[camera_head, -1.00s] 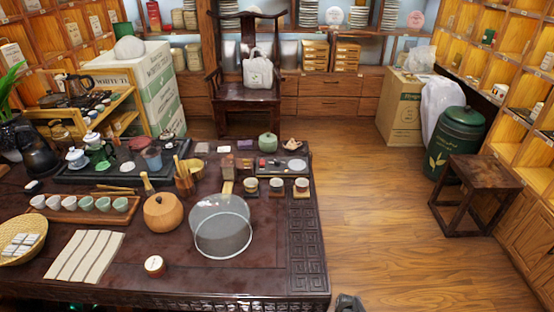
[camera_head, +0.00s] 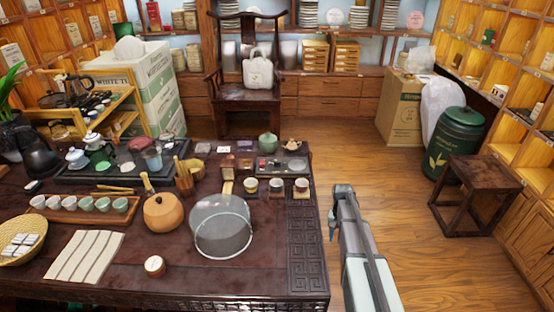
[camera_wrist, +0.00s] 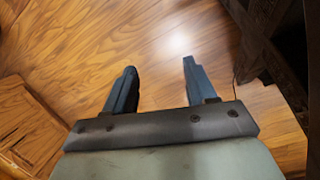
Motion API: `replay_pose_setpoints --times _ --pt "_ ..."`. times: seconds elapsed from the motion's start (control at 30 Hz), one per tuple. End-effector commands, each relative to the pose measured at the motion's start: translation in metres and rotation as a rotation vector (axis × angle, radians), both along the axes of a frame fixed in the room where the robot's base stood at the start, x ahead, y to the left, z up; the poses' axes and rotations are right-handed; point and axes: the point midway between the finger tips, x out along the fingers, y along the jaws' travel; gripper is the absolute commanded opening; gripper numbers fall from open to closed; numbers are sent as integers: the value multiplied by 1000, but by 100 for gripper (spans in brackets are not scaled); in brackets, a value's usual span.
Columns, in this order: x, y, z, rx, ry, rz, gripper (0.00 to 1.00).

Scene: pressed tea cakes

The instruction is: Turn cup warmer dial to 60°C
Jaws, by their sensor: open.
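My gripper (camera_head: 338,212) is just off the right edge of the dark carved table in the head view, over the floor. In the wrist view, the gripper (camera_wrist: 158,80) shows two blue-grey fingers spread apart, with nothing between them and wooden floor beyond. I cannot make out a cup warmer or its dial with certainty. A flat grey-black tray (camera_head: 296,172) with small items lies at the table's far right. Three small cups stand in front of it, among them a right-hand cup (camera_head: 301,185).
The carved table (camera_head: 180,277) carries a clear mesh-like dome (camera_head: 222,232), a round wooden pot (camera_head: 164,212) and a small round container (camera_head: 155,266). A dark stool (camera_head: 477,178) and a green bin (camera_head: 458,140) stand at right. The floor between is clear.

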Motion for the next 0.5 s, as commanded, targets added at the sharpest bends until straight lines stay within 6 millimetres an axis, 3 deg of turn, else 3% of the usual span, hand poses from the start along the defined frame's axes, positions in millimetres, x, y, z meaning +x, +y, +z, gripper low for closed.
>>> replay_pose_setpoints --times 0.03,0.1,0.37,0.5 --pt "28 4 17 -20 -12 24 56" --pt "52 7 39 -50 -23 51 56" --pt "133 27 130 -152 -62 134 56" --pt "169 48 183 -182 -83 194 56"
